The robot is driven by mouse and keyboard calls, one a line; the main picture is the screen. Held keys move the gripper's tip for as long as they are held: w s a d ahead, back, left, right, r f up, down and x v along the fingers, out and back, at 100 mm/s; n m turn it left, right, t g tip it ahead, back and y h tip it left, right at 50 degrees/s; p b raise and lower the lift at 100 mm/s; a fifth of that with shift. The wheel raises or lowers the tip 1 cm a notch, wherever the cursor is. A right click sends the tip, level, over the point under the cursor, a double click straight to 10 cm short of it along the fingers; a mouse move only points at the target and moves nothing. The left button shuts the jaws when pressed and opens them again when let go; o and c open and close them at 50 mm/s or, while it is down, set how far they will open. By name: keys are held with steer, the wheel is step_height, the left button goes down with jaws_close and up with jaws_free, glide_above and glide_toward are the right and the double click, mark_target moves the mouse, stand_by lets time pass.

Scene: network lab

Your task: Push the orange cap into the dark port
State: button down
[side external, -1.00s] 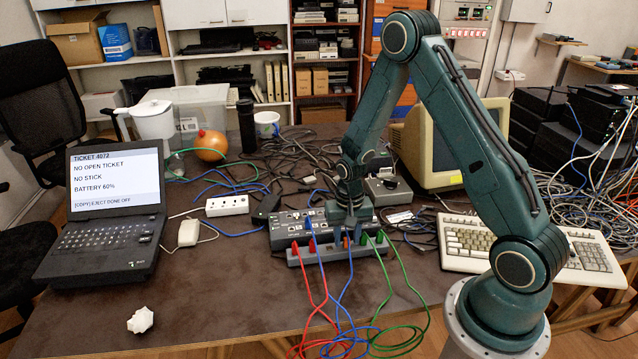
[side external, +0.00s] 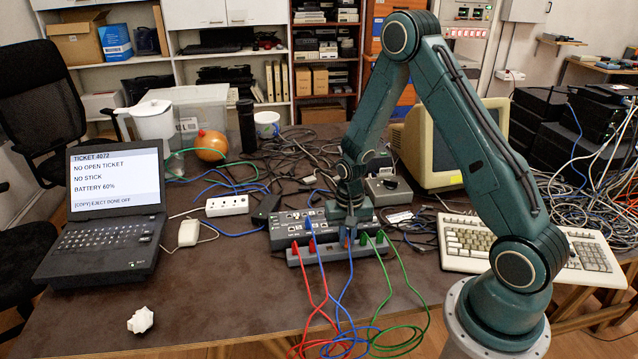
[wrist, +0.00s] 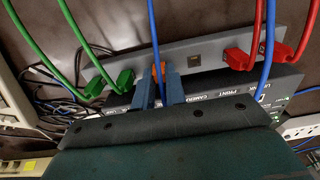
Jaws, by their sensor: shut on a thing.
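My gripper (wrist: 159,88) points down at the grey strip (wrist: 130,68), its blue fingers shut on the small orange cap (wrist: 159,71). In the side view my gripper (side external: 348,238) is at the front of the dark switch box, between the blue plug and the green plugs. The cap is mostly hidden there by the fingers. A dark square port (wrist: 194,60) shows open in the strip, between the cap and the red plugs. Whether the cap touches the strip, and what lies under it, I cannot tell.
Red plugs (wrist: 238,58) and green plugs (wrist: 124,80) with cables sit in the strip on either side of my gripper. A blue cable (wrist: 155,30) runs close by the fingers. The dark switch box (side external: 286,228) stands behind.

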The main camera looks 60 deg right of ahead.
steer(key=shift+r, duration=0.6)
steer(key=shift+r, duration=0.7)
steer(key=shift+r, duration=0.35)
steer(key=shift+r, duration=0.35)
steer(key=shift+r, duration=0.15)
steer(key=shift+w, duration=0.15)
steer(key=w+d+r, duration=0.1)
steer(key=w, duration=0.3)
steer(key=w+r, duration=0.1)
steer(key=w, duration=0.4)
steer(key=w+d+r, duration=0.1)
steer(key=w, duration=0.4)
steer(key=shift+d+r, duration=0.15)
steer(key=shift+d, duration=0.15)
steer(key=shift+w+d+r, duration=0.1)
steer(key=shift+w+r, duration=0.25)
steer(key=shift+w, duration=0.3)
